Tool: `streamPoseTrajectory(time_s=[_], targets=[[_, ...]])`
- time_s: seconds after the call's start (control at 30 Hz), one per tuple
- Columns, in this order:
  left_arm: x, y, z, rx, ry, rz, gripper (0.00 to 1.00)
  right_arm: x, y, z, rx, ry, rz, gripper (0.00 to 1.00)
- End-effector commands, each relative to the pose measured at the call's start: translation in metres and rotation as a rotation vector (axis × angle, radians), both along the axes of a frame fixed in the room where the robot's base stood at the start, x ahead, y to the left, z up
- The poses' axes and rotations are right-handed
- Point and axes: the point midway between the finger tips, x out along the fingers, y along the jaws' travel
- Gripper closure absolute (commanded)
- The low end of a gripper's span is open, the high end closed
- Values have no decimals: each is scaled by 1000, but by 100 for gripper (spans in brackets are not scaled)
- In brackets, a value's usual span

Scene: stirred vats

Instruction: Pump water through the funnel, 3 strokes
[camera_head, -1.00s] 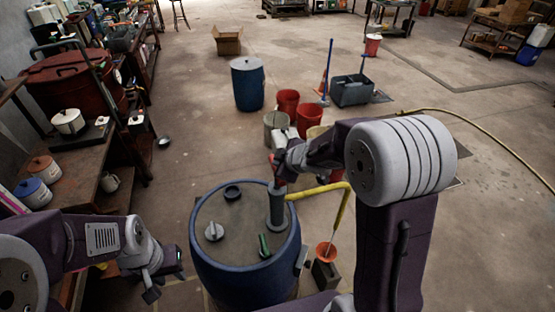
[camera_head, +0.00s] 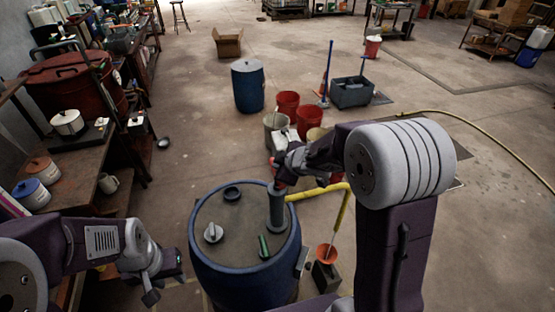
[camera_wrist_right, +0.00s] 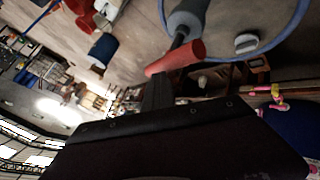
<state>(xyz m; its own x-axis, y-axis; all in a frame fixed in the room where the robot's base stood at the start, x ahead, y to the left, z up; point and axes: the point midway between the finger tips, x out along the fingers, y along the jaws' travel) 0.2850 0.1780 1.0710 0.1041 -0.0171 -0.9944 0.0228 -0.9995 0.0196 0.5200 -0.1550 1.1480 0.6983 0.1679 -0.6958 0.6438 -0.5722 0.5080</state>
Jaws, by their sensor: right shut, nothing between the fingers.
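A blue drum (camera_head: 205,262) stands in front of me with a grey pump (camera_head: 276,212) upright on its lid. In the right wrist view the pump's red handle (camera_wrist_right: 176,58) sits on a short rod just above the grey barrel (camera_wrist_right: 187,18). A yellow hose (camera_head: 318,190) runs from the pump toward an orange funnel (camera_head: 326,252) on a dark container (camera_head: 326,276). My right gripper (camera_head: 280,178) is shut and empty at the handle; its dark fingers (camera_wrist_right: 157,92) also show in the wrist view. Whether they touch the handle is unclear. My left gripper (camera_head: 168,282) hangs open and empty left of the drum.
A grey knob (camera_head: 212,233), a black cap (camera_head: 232,193) and a green lever (camera_head: 264,247) are on the lid. Red buckets (camera_head: 286,105) and a blue barrel (camera_head: 247,86) stand behind. A bench with pots (camera_head: 67,122) lines the left. The floor at right is mostly clear.

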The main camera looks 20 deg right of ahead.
Motion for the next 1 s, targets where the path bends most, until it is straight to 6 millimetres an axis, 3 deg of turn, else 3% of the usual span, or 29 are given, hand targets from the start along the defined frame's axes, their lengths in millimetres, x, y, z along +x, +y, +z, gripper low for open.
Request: streamPoseTrajectory(time_s=[1.0], targets=[[0, 0, -12, 0, 0, 0, 64, -1, 0, -15, -1, 5, 0, 100]])
